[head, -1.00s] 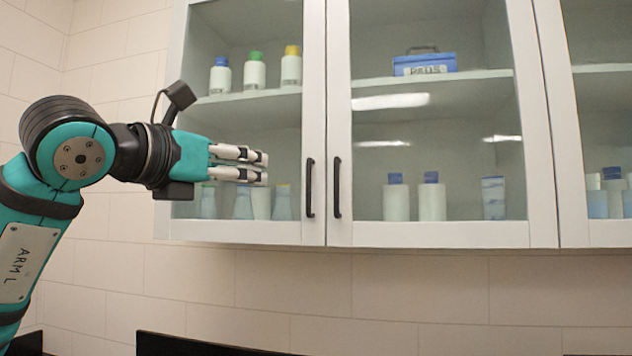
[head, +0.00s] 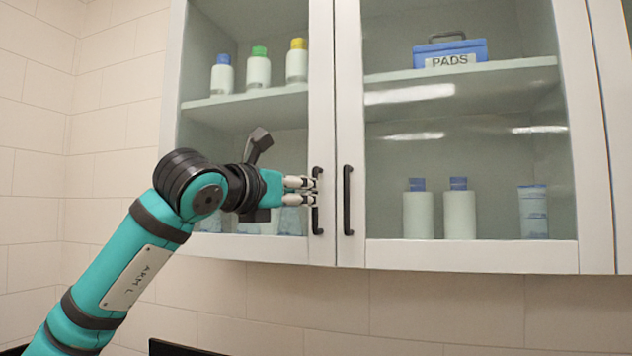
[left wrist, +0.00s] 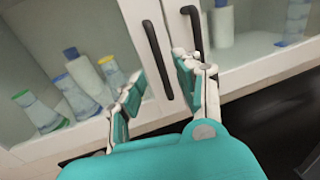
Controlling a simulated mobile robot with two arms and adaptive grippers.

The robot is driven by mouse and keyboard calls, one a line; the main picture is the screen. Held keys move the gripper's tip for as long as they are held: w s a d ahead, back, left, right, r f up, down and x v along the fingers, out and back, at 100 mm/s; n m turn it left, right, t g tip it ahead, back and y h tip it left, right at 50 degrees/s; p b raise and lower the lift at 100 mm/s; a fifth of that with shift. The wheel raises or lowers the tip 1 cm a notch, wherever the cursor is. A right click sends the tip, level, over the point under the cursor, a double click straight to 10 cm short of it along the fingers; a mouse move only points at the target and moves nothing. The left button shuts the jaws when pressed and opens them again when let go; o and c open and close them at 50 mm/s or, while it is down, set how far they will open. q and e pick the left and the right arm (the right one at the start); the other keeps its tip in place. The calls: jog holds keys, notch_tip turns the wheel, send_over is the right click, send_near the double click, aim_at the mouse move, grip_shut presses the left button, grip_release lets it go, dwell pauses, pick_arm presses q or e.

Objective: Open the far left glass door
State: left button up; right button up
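The far left glass door (head: 322,130) is closed, with a white frame and a vertical black handle (head: 317,202) near its right edge. That handle also shows in the left wrist view (left wrist: 158,60). My left gripper (head: 314,190) is at the handle's height, its fingertips overlapping it in the head view. In the left wrist view my left gripper (left wrist: 157,88) is open, with the handle appearing between its spread fingers. I cannot tell whether the fingers touch it. My right gripper is out of view.
The neighbouring glass door (head: 351,130) is closed; its black handle (head: 348,200) is close to the right. Behind the glass stand capped bottles (head: 258,70) and a blue PADS box (head: 450,53). Tiled wall (head: 440,312) lies below the cabinet.

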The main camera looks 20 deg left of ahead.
aim_at(313, 193)
pick_arm(q)
jog(key=p+x, duration=0.2)
jog(key=x, duration=0.3)
jog(key=shift+w+r, duration=0.15)
jog(key=shift+w, duration=0.1)
jog(key=shift+w+d+p, duration=0.15)
jog(key=shift+w+p, duration=0.25)
jog(key=shift+w, duration=0.05)
jog(key=c, duration=0.7)
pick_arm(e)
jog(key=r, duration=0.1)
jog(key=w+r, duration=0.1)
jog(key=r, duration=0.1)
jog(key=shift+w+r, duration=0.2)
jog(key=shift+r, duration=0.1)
